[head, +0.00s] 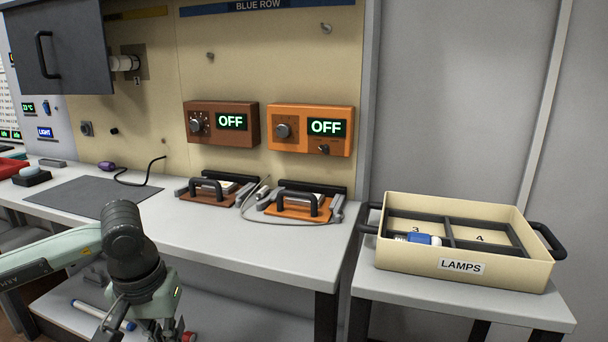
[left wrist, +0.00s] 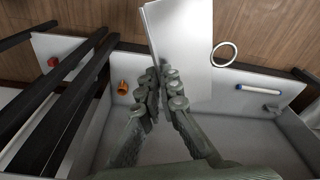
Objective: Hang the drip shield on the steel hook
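A pale flat plate with a ring (left wrist: 224,54) at its right edge shows in the left wrist view; I take it as the drip shield (left wrist: 185,45). My left gripper (left wrist: 160,84) has its fingers close together on the plate's lower left edge, one finger over its face. In the head view my left wrist is low in front of the bench, the fingertips below the picture. Small steel hooks, one at left (head: 210,57) and one at right (head: 326,28), stick out of the beige back panel. My right gripper is out of view.
The white bench (head: 150,228) holds a grey mat (head: 92,196) and two clamp devices under brown and orange OFF boxes. A dark handled panel (head: 62,50) juts out at upper left. A LAMPS crate (head: 392,262) stands at right. A marker (left wrist: 258,88) lies on the lower shelf.

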